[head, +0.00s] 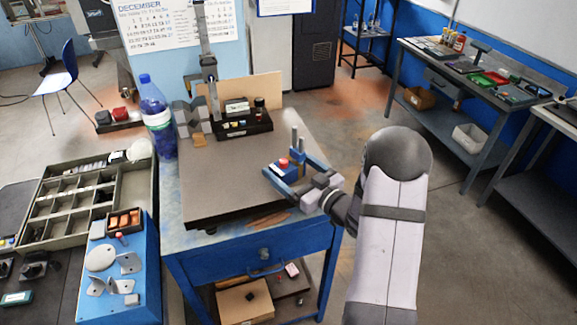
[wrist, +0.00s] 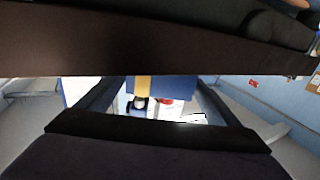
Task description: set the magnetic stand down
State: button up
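The magnetic stand (head: 286,172) has a small blue base with a red knob on top and a grey upright post. It is upright at the right front part of the dark plate (head: 225,180) on the blue bench. My gripper (head: 293,172) comes in from the right, with one blue finger on each side of the base, and appears shut on it. In the wrist view, a blue block with a yellow stripe, part of the stand (wrist: 175,88), fills the space between the fingers. I cannot tell whether the base touches the plate.
A tall gauge stand (head: 209,70), a black tray (head: 243,124) and a blue bottle (head: 154,100) stand along the back and left. A compartment box (head: 62,198) is farther left. The plate's middle is clear.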

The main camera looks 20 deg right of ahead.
jog(key=shift+r, duration=0.2)
jog(key=shift+s+d+f, duration=0.15)
jog(key=shift+s+d, duration=0.05)
jog(key=shift+s, duration=0.05)
jog(key=b+v, duration=0.3)
jog(key=v, duration=0.8)
jog(key=shift+s+b, duration=0.2)
jog(key=shift+b, duration=0.15)
